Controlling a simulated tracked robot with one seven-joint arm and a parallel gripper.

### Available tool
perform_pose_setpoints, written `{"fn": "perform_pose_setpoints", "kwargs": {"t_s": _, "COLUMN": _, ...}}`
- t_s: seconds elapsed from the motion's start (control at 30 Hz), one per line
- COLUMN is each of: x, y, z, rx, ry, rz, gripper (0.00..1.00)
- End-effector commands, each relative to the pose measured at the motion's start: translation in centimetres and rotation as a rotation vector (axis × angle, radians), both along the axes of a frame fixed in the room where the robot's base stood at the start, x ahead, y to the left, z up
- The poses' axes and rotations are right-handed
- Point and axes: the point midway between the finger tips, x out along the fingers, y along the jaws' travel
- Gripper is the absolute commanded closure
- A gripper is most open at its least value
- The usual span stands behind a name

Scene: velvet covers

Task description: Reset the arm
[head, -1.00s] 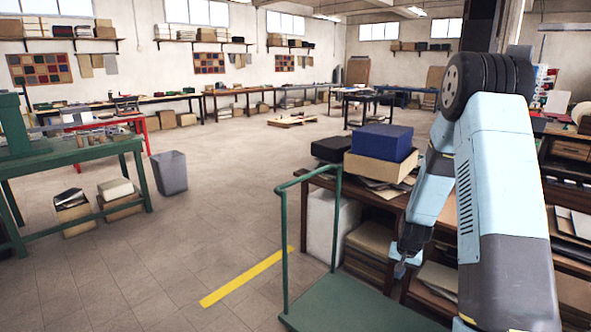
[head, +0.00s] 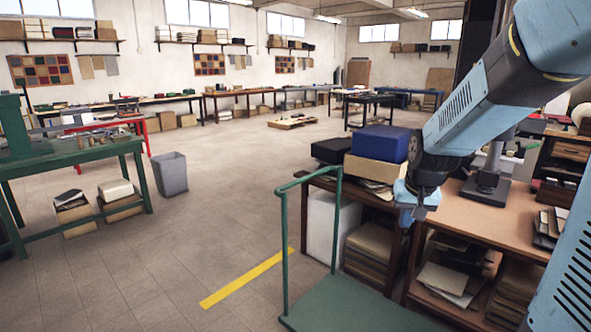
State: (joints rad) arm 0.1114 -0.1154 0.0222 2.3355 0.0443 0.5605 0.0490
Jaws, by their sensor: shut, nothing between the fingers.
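My arm reaches in from the upper right in the head view. Its light-blue and dark-grey links bend down to the wrist, over the front left of the brown workbench (head: 487,215). My gripper (head: 406,216) hangs at the end of the wrist, small and partly hidden. It is shut and holds nothing.
A green rail (head: 284,250) and green platform (head: 355,308) stand in front of the bench. A black box (head: 331,150) lies beside the blue one. A grey bin (head: 170,174) and a green table (head: 70,152) are at left. The middle floor is clear.

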Motion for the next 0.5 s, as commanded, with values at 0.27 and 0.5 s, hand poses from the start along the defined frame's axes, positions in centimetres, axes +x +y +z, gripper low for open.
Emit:
{"fn": "perform_pose_setpoints", "kwargs": {"t_s": 0.27, "x": -6.2, "y": 1.6, "z": 5.1, "rx": -0.021, "ry": -0.047, "rz": 0.053, "gripper": 1.00}}
{"fn": "perform_pose_setpoints", "kwargs": {"t_s": 0.5, "x": -11.8, "y": 2.6, "z": 8.0, "rx": -0.038, "ry": -0.082, "rz": 0.098, "gripper": 1.00}}
